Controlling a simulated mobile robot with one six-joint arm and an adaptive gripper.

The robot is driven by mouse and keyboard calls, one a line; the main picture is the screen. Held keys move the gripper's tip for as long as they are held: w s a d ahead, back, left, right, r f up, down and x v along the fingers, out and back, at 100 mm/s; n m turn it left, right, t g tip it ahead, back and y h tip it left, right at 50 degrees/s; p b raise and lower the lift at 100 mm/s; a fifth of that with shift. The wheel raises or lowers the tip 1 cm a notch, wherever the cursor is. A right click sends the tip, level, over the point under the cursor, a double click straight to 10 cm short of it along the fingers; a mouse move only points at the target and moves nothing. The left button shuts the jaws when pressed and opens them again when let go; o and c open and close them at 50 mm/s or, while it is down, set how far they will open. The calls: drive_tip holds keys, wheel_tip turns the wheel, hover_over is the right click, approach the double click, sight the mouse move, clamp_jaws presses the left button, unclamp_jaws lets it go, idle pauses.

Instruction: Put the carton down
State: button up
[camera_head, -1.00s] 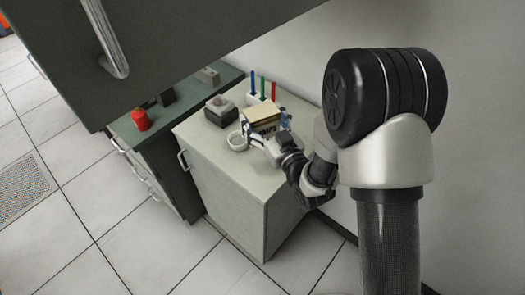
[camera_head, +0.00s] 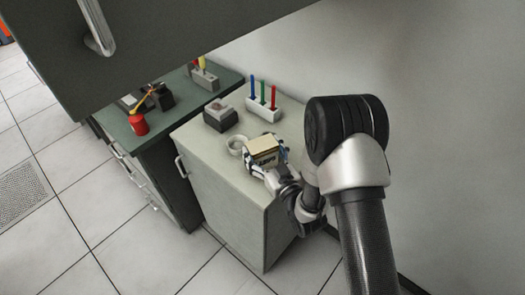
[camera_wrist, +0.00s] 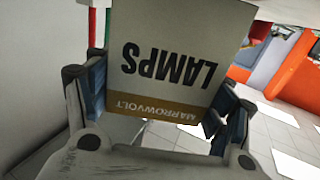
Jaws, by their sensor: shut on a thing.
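The carton (camera_head: 265,151) is a small box, tan on top, in my gripper over the front right part of the pale cabinet top (camera_head: 215,152). In the wrist view the carton (camera_wrist: 175,45) fills the upper middle, its grey face reading "LAMPS" upside down above a brown "MARROWVOLT" band. My gripper (camera_wrist: 157,108) is shut on it, one finger at each side. In the head view my gripper (camera_head: 266,160) reaches in from the lower right. The carton's underside is hidden, so I cannot tell whether it touches the top.
A white ring (camera_head: 236,146) lies just left of the carton. Behind stand a dark box with a grey top (camera_head: 220,117) and a white holder (camera_head: 263,113) with blue, green and red sticks. A dark green counter (camera_head: 165,117) with a red can (camera_head: 138,124) adjoins at left. An overhead cabinet (camera_head: 180,30) hangs above.

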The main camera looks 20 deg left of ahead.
drive_tip(key=shift+f, duration=0.2)
drive_tip(key=o, duration=1.2)
drive_tip(key=shift+c, duration=0.2)
drive_tip(key=shift+r, duration=0.15)
drive_tip(key=shift+s+d, duration=0.2)
drive_tip(key=shift+d, duration=0.05)
drive_tip(key=v, duration=1.1)
drive_tip(key=shift+d+p, duration=0.15)
drive_tip(key=shift+p, duration=0.3)
drive_tip(key=shift+s+r, duration=0.1)
